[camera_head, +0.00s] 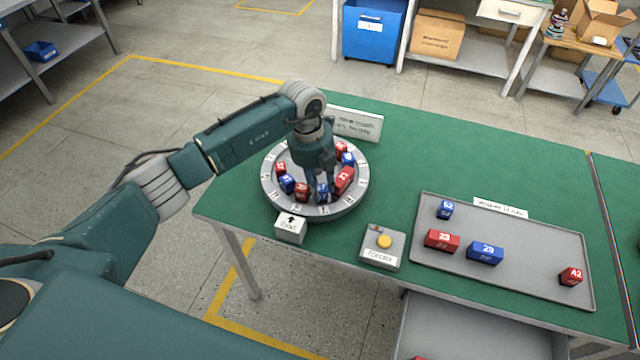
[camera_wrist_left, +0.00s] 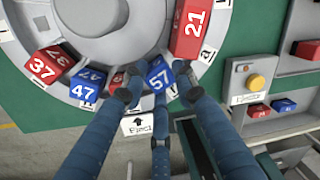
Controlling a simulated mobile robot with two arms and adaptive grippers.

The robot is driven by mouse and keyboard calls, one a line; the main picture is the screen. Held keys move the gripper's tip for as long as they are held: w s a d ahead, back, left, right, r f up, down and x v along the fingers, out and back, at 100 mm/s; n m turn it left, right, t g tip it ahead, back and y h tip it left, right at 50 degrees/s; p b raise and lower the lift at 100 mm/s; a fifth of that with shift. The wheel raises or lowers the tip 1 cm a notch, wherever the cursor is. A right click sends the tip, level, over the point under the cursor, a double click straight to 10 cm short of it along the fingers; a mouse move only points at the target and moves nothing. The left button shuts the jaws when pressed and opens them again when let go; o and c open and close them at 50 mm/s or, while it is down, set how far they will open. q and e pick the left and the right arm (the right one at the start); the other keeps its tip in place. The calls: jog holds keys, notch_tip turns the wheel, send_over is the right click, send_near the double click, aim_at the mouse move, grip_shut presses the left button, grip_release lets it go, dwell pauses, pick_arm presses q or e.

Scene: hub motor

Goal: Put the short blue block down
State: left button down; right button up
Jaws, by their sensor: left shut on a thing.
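The short blue block marked 57 (camera_wrist_left: 158,76) sits between the fingers of my left gripper (camera_head: 322,184) over the ring of the round grey hub (camera_head: 268,190). It also shows in the head view (camera_head: 321,193). My left gripper is shut on it, pointing down. In the wrist view the block lies between a blue block marked 47 (camera_wrist_left: 86,84) and a longer red block marked 21 (camera_wrist_left: 190,28). A red block marked 37 (camera_wrist_left: 48,64) stands further left on the ring. I cannot tell whether block 57 touches the ring floor. My right gripper is not in view.
A white sign box with an arrow (camera_head: 290,229) stands in front of the hub. A grey box with a yellow button (camera_head: 384,242) is right of it. A grey tray (camera_head: 520,275) holds red and blue blocks. The green table (camera_head: 420,150) is clear behind the tray.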

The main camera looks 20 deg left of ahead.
pick_arm(q)
jog(key=shift+f, duration=0.2)
jog(key=c, duration=1.4)
grip_release()
jog(key=shift+o, duration=0.2)
jog(key=shift+r, duration=0.1)
jog(key=shift+r, duration=0.65)
notch_tip(320, 180, up, 11)
jog(key=a+b, duration=0.1)
jog(key=b, duration=0.2)
jog(key=shift+s+a, duration=0.15)
jog(key=shift+s, duration=0.2)
